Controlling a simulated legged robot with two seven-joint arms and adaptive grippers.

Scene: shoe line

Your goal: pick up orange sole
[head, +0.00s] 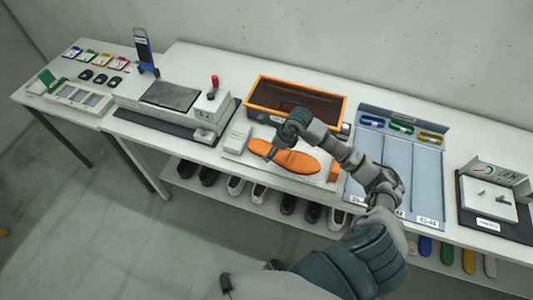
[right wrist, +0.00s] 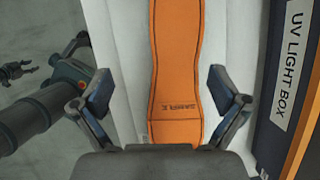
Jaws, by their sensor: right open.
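The orange sole (head: 298,163) lies flat on a white surface in front of the orange-rimmed box, in the head view. My right gripper (head: 284,138) is above its left part and hides some of it. In the right wrist view the sole (right wrist: 178,70) runs lengthwise between the two spread fingers of my right gripper (right wrist: 160,92), with lettering near its lower end. The fingers are apart and hold nothing. A small gripper, seemingly my left (right wrist: 16,72), shows at the left edge of the right wrist view, too small to judge.
The orange-rimmed box (head: 256,113), labelled UV light box in the right wrist view, stands behind the sole. A small white box (head: 237,139) is left of the sole. A grey tray (head: 397,175) with coloured pieces lies right. Shoes (head: 236,186) sit on a shelf below.

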